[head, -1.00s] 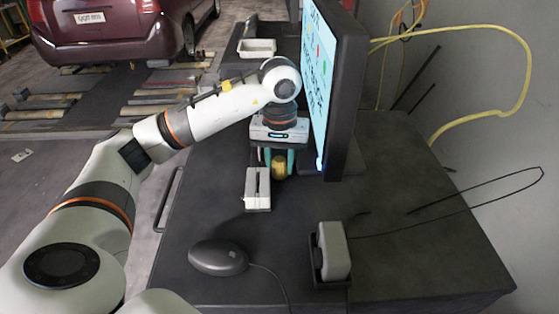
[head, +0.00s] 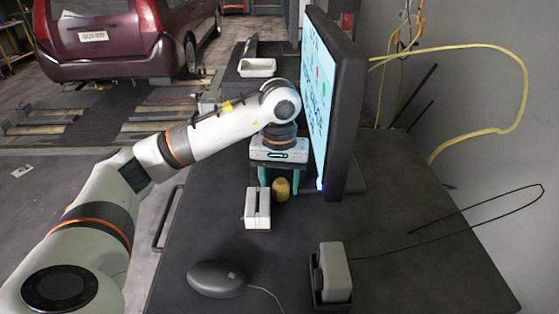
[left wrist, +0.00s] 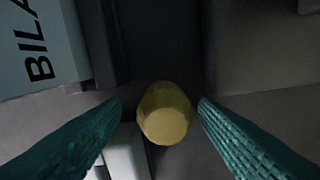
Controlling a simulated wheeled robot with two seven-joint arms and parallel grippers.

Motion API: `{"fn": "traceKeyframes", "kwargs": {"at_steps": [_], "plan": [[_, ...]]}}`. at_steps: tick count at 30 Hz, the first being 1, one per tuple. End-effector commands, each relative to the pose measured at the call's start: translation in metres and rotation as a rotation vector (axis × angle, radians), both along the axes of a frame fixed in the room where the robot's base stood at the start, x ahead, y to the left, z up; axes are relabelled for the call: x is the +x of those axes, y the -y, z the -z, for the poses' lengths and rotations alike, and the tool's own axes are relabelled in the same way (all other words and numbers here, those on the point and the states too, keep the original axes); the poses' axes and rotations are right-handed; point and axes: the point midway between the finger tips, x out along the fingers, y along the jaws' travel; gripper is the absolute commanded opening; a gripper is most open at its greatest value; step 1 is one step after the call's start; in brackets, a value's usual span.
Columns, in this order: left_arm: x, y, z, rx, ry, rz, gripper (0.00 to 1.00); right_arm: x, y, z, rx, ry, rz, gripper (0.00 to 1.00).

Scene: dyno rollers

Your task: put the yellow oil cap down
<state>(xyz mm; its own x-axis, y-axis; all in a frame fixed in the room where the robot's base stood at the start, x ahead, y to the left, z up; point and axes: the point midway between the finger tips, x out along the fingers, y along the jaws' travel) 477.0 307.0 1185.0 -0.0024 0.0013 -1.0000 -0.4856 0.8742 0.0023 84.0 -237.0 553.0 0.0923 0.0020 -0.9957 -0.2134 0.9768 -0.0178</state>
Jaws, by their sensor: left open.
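The yellow oil cap (head: 281,190) stands on the dark tabletop (head: 390,225), beside the monitor's foot and just behind a small white block. My left gripper (head: 282,183) is over it with its teal fingers pointing down, one on each side. The fingers are open. In the left wrist view the cap (left wrist: 165,113) sits between the two fingertips (left wrist: 162,106), with a visible gap on both sides. My right gripper is not in view.
The monitor (head: 337,100) stands close on the right of my left gripper. The white block (head: 257,209) lies in front. A dark mouse (head: 217,278) and a grey device in a holder (head: 334,270) are nearer. A white tray (head: 257,67) is farther back.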

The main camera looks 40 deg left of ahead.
Motion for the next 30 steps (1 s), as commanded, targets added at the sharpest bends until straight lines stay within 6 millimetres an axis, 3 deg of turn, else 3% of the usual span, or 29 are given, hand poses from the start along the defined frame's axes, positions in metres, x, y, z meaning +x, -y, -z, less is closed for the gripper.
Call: {"fn": "traceKeyframes", "kwargs": {"at_steps": [4, 15, 22, 30], "plan": [[0.001, 0.0, -0.026, -0.001, 0.011, 0.001, 0.55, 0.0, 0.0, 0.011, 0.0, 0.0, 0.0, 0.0], [0.001, 0.0, -0.094, 0.001, 0.008, -0.002, 0.55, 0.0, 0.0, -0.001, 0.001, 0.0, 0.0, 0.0], [0.001, 0.0, -0.113, 0.0, 0.004, -0.001, 0.55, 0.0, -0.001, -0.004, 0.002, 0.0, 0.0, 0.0], [0.0, 0.0, -0.116, 0.0, 0.001, -0.001, 0.55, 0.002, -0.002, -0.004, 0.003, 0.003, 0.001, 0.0]]}}
